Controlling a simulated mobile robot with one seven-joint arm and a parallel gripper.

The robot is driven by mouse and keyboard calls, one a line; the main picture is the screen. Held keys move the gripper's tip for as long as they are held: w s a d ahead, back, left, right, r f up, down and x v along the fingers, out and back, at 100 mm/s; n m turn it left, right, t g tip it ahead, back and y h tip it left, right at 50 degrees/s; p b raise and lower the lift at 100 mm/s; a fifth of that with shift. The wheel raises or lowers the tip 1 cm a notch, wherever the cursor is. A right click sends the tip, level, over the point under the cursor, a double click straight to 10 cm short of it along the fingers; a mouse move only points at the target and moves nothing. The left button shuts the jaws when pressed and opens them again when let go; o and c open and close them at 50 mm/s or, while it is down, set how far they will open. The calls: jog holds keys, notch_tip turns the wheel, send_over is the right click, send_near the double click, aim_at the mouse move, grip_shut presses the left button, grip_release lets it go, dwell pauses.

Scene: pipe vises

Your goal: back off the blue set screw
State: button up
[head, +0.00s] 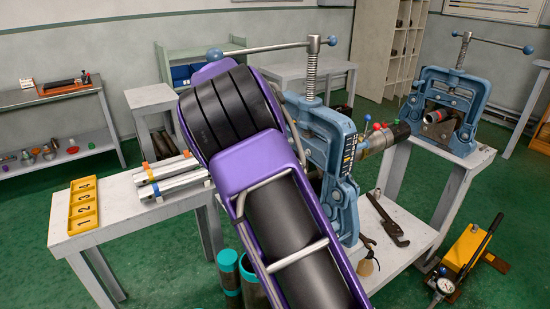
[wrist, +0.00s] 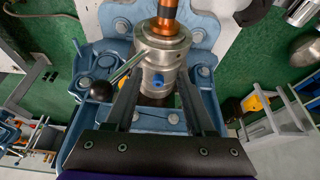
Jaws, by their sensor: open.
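The blue set screw (wrist: 157,79) shows in the wrist view as a small blue dot on the side of a silver metal cylinder (wrist: 163,55). My gripper (wrist: 158,74) is open, with its two dark fingers on either side of the screw in the picture. I cannot tell whether either finger touches the cylinder or the screw. A silver lever with a black ball knob (wrist: 101,91) sticks out to the left of the cylinder, close to the left finger. In the head view my purple arm covers the gripper and part of the near blue vise (head: 325,135).
Small coloured knobs (head: 376,127) sit on the pipe end right of the near vise. A second blue vise (head: 450,90) holds a pipe at the right. A yellow tray (head: 84,207) is on the left bench.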

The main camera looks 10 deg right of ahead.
jog(key=d, duration=0.1)
jog(key=w+d, duration=0.1)
jog(key=d, duration=0.1)
jog(key=shift+w+d, duration=0.2)
jog(key=shift+w, duration=0.1)
jog(key=shift+x, duration=1.05)
jog(key=shift+w+d+f, duration=0.1)
jog(key=shift+d+f, duration=0.1)
jog(key=shift+f, duration=0.25)
grip_shut()
